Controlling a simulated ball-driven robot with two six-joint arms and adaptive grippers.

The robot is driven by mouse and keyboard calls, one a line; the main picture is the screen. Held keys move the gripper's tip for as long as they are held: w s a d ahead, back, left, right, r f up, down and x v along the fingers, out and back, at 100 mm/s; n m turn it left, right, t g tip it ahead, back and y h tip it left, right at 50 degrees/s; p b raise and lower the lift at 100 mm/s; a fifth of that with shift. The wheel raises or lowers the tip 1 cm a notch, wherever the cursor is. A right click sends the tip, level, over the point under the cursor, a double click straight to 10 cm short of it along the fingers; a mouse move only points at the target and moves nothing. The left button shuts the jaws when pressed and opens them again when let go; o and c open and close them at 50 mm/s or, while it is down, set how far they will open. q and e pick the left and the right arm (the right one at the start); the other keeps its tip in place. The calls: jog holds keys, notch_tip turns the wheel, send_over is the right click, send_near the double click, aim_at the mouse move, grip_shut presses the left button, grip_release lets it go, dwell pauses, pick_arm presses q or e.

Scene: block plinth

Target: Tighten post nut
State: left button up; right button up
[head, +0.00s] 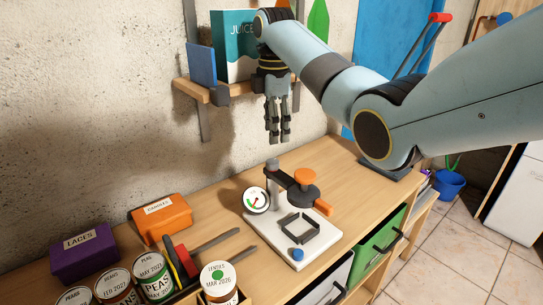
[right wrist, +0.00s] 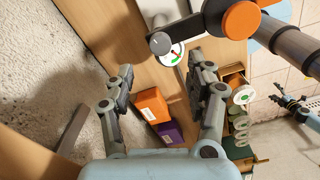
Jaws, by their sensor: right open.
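A small clamp stand with a white base plate (head: 288,238) stands on the wooden bench. Its grey post (head: 272,170) rises at the back left, with a grey rounded top that also shows in the right wrist view (right wrist: 160,43). A dark arm reaches from the post to an orange knob (head: 305,177). I cannot tell for sure which part is the post nut. My right gripper (head: 278,138) points down above the post, apart from it. It is open and empty in the right wrist view (right wrist: 160,88). My left gripper (right wrist: 284,97) seems to show small at the right edge there; its jaws are unclear.
A round gauge (head: 256,200) is beside the post. A dark square frame (head: 300,233) and blue knob (head: 297,254) are on the plate. A purple box (head: 84,252), an orange box (head: 162,217) and several cans stand left. A wall shelf (head: 215,91) is behind my right gripper.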

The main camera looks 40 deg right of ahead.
aim_at(274, 162)
notch_tip(274, 162, down, 9)
jog(key=shift+r+p, duration=0.2)
jog(key=shift+p, duration=0.1)
pick_arm(q)
jog(key=shift+w+r, duration=0.45)
jog(key=shift+w, duration=0.3)
jog(key=shift+s, duration=0.1)
pick_arm(e)
jog(key=shift+c, duration=1.2)
pick_arm(q)
jog(key=shift+s, duration=0.15)
pick_arm(e)
grip_shut()
